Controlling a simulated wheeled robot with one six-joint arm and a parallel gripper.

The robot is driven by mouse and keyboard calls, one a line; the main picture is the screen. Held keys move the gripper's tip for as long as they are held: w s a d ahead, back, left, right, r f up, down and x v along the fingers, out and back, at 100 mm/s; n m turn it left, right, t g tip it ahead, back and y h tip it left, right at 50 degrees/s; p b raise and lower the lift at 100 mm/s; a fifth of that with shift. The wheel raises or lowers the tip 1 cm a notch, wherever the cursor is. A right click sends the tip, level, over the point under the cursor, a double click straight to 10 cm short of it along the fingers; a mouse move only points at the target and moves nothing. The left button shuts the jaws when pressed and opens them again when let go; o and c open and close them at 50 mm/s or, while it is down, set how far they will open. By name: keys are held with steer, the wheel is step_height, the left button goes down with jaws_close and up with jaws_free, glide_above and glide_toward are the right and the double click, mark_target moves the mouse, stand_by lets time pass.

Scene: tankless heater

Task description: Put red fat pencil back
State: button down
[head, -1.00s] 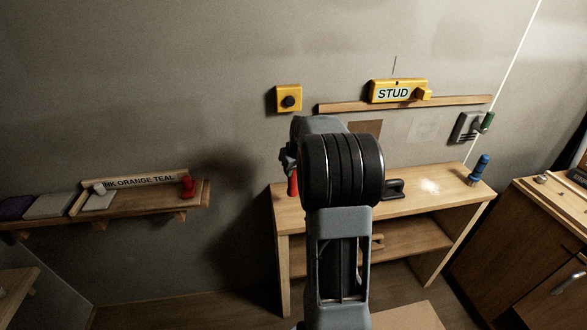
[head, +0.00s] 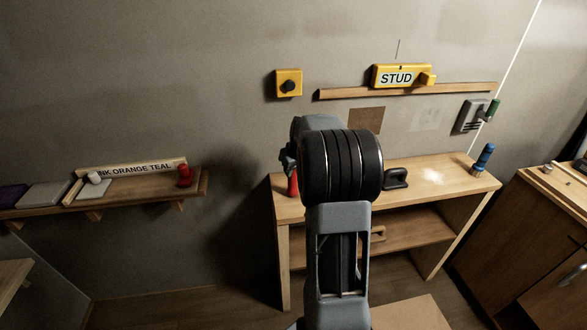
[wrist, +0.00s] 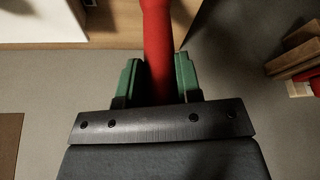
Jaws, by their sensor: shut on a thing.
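The red fat pencil (wrist: 157,45) runs upright through the middle of the wrist view. My gripper (wrist: 158,78) is shut on it, with a green finger pad on either side. In the head view my arm hides most of the gripper. A short red piece, seemingly the same pencil (head: 292,184), shows just left of my arm, in front of the left end of the wooden bench (head: 440,181). The pencil's far end is cut off at the top edge of the wrist view.
A blue marker-like object (head: 483,158) stands at the bench's right end. A black object (head: 396,178) lies near its middle. A wall shelf (head: 130,198) at left holds a red item (head: 184,176). A cabinet (head: 520,230) stands at right.

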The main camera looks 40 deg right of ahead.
steer(key=shift+f+b, duration=0.4)
steer(key=shift+f, duration=0.05)
stand_by(0.3)
steer(key=c, duration=0.7)
jaws_free()
steer(key=v, duration=1.3)
steer(key=shift+s+a+r+p, duration=0.1)
steer(key=shift+s+r+p, duration=0.05)
steer(key=shift+r+p, duration=0.2)
